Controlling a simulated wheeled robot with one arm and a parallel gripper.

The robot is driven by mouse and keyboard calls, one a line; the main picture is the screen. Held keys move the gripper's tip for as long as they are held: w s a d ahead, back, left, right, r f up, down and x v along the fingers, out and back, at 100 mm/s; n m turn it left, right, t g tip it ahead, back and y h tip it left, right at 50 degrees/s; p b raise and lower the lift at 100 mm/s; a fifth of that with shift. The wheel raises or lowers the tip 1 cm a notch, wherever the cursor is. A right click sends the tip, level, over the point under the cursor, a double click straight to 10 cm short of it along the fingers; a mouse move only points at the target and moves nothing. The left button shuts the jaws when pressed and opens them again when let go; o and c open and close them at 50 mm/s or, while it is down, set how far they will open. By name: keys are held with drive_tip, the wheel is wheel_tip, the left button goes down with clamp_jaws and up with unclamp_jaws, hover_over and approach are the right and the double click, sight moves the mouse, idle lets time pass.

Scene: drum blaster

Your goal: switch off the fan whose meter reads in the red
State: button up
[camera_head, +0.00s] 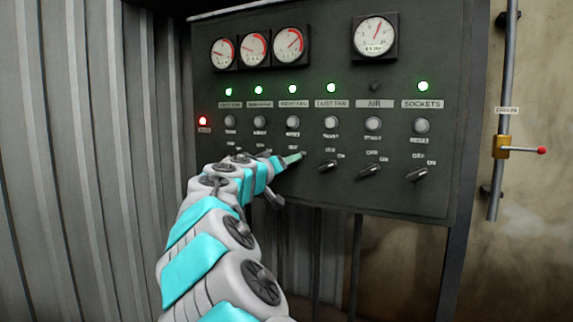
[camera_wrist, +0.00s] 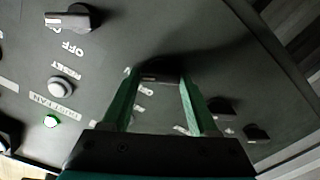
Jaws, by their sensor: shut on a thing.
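A dark green control panel (camera_head: 437,147) carries a row of black switch handles under labels and round buttons. Three meters with red arcs sit at its upper left. The needle of the third meter (camera_head: 289,44) points up right, into the red arc; those of the first (camera_head: 222,52) and second (camera_head: 254,48) point up left. My gripper (camera_head: 294,158) is at the third switch, in the RIGHT FAN column. In the wrist view its green fingers stand either side of a black switch handle (camera_wrist: 160,73), shut on it. The green RIGHT FAN lamp (camera_head: 292,88) is lit.
The DUST FAN switch (camera_head: 328,166) stands close right of my gripper; the AIR switch (camera_head: 370,171) and SOCKETS switch (camera_head: 417,174) are farther right. Two switches on the left are largely hidden by my arm. A pipe with a red-tipped valve lever (camera_head: 527,150) is at the right.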

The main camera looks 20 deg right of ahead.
drive_tip(key=c, duration=0.4)
drive_tip(key=shift+o, duration=0.2)
drive_tip(key=shift+n+p, duration=0.3)
drive_tip(key=shift+n, duration=0.1)
drive_tip(key=shift+w+f+n+p, duration=0.1)
drive_tip(key=shift+n+p, duration=4)
drive_tip(key=shift+n, duration=1.4)
drive_tip(key=shift+f, duration=0.1)
